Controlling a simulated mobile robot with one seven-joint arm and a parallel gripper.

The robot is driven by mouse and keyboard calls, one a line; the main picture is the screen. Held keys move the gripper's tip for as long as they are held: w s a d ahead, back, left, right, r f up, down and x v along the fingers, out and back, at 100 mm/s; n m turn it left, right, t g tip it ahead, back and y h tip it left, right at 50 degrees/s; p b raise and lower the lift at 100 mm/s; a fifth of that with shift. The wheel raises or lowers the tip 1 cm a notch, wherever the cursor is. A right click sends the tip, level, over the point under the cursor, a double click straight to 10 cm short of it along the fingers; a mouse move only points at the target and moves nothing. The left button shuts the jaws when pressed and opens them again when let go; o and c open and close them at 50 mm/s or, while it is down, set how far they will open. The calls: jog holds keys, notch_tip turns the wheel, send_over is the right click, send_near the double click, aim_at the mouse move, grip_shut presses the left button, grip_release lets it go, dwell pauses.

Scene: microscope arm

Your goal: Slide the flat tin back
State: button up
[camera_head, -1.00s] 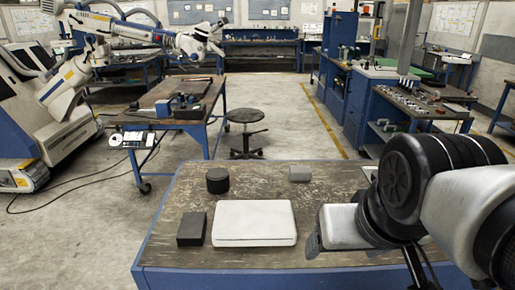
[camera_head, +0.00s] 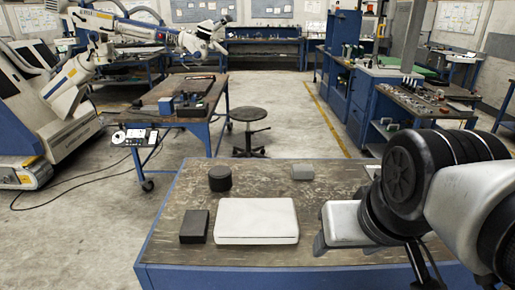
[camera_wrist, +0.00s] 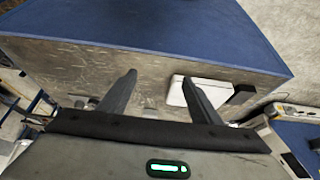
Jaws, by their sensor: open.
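The flat tin (camera_head: 256,219), a pale, low box, lies flat near the front middle of the blue-edged worktable. It also shows in the wrist view (camera_wrist: 217,93), partly hidden behind one finger. My gripper (camera_head: 319,241) is to the right of the tin, with a small gap between them in the head view. I cannot tell whether a finger touches the tin.
A dark block (camera_head: 194,226) stands close to the tin's left. A black round container (camera_head: 220,178) is behind at the left, and a small grey box (camera_head: 302,173) behind at the right. The worktable (camera_head: 260,188) is bare between these and the tin.

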jog(key=w+a+n, duration=0.1)
jog(key=w+a+r+n+b, duration=0.1)
jog(key=w, duration=0.1)
jog(key=w+a+n+g, duration=0.1)
jog(key=w+a, duration=0.1)
jog(key=shift+r+n+y+b, duration=0.3)
jog(key=shift+r+b, duration=0.1)
jog(key=c, duration=1.1)
jog(key=w+a+n, duration=0.1)
jog(key=w+a+n+b, duration=0.1)
jog(key=w+a, duration=0.1)
jog(key=w+a+n+g, duration=0.1)
jog(key=a+n, duration=0.1)
jog(key=shift+w+a+r+y, duration=0.2)
jog(key=shift+w+r+y, duration=0.05)
jog(key=shift+r+y, duration=0.15)
grip_shut()
jog(key=w+a+f+n+g+y+b, duration=0.1)
jog(key=w+a+n+g+b, duration=0.1)
jog(key=w+a+n, duration=0.45)
jog(key=w+a+f+n+g+y+b, duration=0.15)
jog(key=a+n, duration=0.25)
jog(key=a, duration=0.6)
jog(key=b+x, duration=0.2)
jog(key=x, duration=0.7)
jog(key=shift+w+a+f, duration=0.1)
jog(key=shift+w+f, duration=0.1)
jog(key=shift+d, duration=2)
